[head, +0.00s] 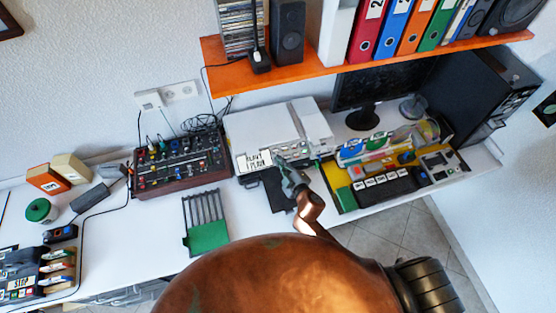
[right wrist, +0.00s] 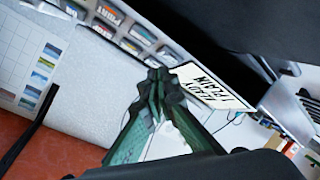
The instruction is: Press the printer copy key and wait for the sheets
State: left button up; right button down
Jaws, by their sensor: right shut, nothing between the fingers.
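The white printer (head: 262,128) stands on the white desk near the middle of the head view. Its front has a sign reading something like "READY 1 PLAIN" (head: 254,160) and a row of small keys (head: 292,152). The sign (right wrist: 213,88) and labelled grey keys (right wrist: 141,34) also show in the right wrist view; one key seems to read "PRINT". My right gripper (head: 284,164) is shut and empty, its tips at the front panel. In the right wrist view its green fingers (right wrist: 157,78) meet just below the keys; I cannot tell whether they touch one. No sheets are visible on the dark tray (head: 272,196).
A mixer-like box with knobs (head: 180,165) stands left of the printer. A yellow tray of items (head: 345,198) is close on the right. A green-and-grey rack (head: 205,222) lies in front. An orange shelf (head: 235,80) with binders and a speaker hangs above.

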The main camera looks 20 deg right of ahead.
jog(key=shift+f, duration=0.15)
dwell(0.4)
jog(key=shift+w+f, duration=0.25)
jog(key=shift+w+f+b, duration=0.15)
jog(key=shift+f+b, duration=0.2)
jog(key=shift+b, duration=0.2)
dwell(0.6)
jog(key=shift+r, duration=0.1)
jog(key=shift+s+r+p, duration=0.4)
jog(key=shift+r+p, duration=0.25)
jog(key=shift+p, duration=0.15)
